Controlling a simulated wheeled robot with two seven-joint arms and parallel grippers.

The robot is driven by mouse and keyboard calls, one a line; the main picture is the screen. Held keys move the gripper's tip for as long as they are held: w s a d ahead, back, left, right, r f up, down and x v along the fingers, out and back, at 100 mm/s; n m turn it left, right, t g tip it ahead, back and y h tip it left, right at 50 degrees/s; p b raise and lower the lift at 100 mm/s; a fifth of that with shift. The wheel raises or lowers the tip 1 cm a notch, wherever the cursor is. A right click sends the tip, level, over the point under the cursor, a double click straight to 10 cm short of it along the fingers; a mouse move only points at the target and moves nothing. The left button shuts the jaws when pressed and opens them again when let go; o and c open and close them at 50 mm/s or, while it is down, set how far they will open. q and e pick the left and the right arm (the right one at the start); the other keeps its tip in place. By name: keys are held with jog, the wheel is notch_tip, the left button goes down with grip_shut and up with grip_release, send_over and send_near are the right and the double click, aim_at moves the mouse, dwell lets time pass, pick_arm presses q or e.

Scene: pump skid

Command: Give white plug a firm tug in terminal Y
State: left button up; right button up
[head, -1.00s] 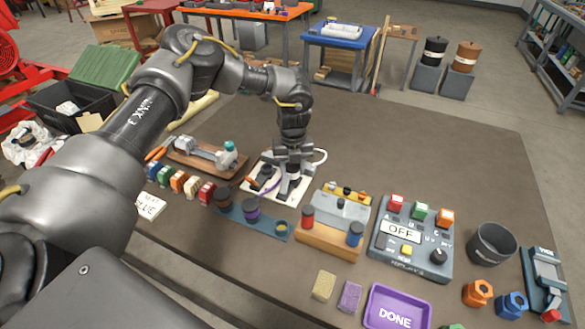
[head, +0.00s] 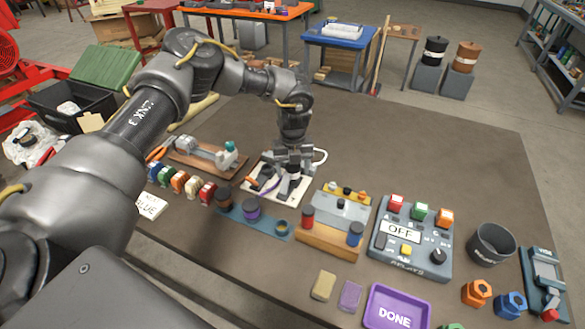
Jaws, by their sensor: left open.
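The gripper is open. A white cable (head: 320,157) loops out to the right beside the gripper. The white plug cannot be made out; the gripper covers that part of the board. The terminal letters are too small to read. A purple-red lead shows on the board's left part. My right gripper does not show.
A blue rack (head: 262,228) with round knobs stands in front of the board. Left of it is a row of coloured blocks (head: 178,181). A wooden block fixture (head: 328,241) and a grey control box (head: 412,258) reading OFF stand to the right. Bench behind is clear.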

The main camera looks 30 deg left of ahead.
pick_arm(q)
jog(key=shift+r, duration=0.1)
notch_tip(320, 180, up, 11)
jog(key=shift+f+b, duration=0.15)
jog(key=shift+b, duration=0.75)
